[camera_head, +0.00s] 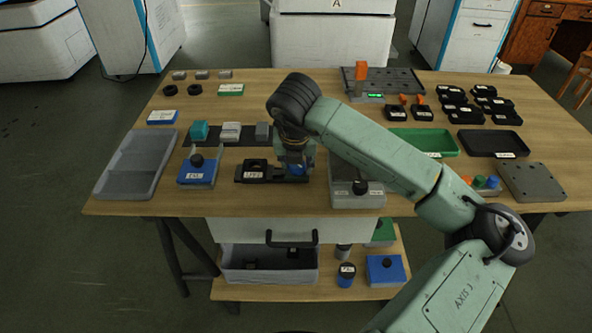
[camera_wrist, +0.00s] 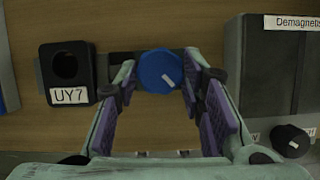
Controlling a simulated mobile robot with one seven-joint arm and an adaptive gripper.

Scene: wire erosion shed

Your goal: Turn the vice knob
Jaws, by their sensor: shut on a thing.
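The vice (camera_head: 252,172) is a dark block near the table's front edge, labelled UY7 in the wrist view (camera_wrist: 67,72). At its right end is a round blue knob with a white mark (camera_wrist: 160,69), partly hidden by my gripper in the head view (camera_head: 298,170). My gripper (camera_wrist: 161,75) points down over the knob, with one finger on each side. It is shut on the blue knob. The white mark on the knob slants to the lower right in the wrist view. The exact contact points are hard to see.
A grey box labelled Demagnetiser (camera_head: 345,200), with a black knob (camera_wrist: 292,141), stands close on the right. A blue box with a black knob (camera_head: 197,172) stands on the left, beside a grey tray (camera_head: 110,191). A green tray (camera_head: 440,135) lies behind my arm.

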